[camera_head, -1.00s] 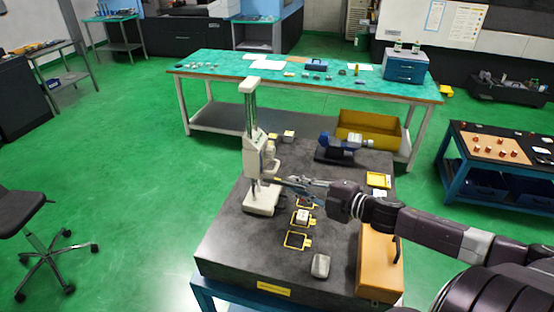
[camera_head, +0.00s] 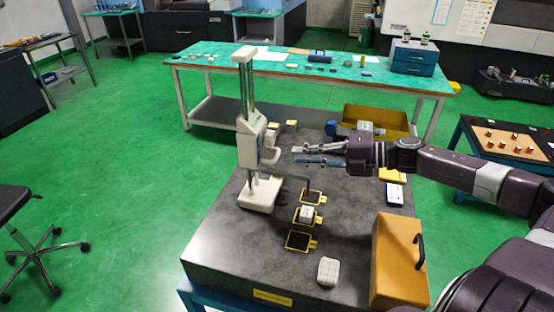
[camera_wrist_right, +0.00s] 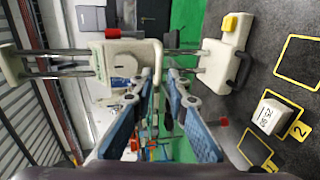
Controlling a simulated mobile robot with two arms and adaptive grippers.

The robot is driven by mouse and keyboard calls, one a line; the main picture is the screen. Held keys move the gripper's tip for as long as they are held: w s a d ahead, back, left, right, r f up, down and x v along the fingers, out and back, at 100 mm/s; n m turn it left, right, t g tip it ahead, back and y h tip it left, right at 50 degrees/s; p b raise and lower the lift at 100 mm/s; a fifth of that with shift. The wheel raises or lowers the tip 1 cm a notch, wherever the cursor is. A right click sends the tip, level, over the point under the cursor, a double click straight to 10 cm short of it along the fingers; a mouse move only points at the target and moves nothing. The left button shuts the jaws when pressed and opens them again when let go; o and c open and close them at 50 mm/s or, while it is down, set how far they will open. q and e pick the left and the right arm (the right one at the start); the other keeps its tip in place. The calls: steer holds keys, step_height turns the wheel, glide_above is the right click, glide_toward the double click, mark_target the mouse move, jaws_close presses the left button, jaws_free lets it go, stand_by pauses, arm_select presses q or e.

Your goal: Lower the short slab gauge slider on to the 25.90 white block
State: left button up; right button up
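The white slab gauge stands on the dark slab (camera_head: 225,238) in the head view, with its base (camera_head: 260,193) left of the yellow frames. Its slider (camera_head: 249,143) is partway up the column (camera_head: 247,85). A thin arm reaches right from the slider, its tip above the slab. The white block (camera_head: 307,214) sits in the middle yellow frame; in the wrist view (camera_wrist_right: 268,117) it lies beside the number 2. My right gripper (camera_head: 297,155) is open and empty, right of the slider and apart from it. In the wrist view its blue-grey fingers (camera_wrist_right: 160,85) are parted. My left gripper is out of view.
A second white block (camera_head: 328,271) lies near the slab's front. An orange case (camera_head: 398,262) stands at the right edge. A yellow bin (camera_head: 375,119) and a blue-grey instrument (camera_head: 352,130) are behind my right gripper. The slab's front left is clear.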

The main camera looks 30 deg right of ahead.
mark_target(277, 154)
steer(key=x, duration=0.5)
steer(key=shift+a+r, duration=0.15)
steer(key=shift+r, duration=0.05)
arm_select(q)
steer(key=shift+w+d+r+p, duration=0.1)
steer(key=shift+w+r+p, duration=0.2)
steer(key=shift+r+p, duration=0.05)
arm_select(e)
steer(key=shift+x, duration=1.15)
steer(key=shift+f, duration=0.15)
jaws_close()
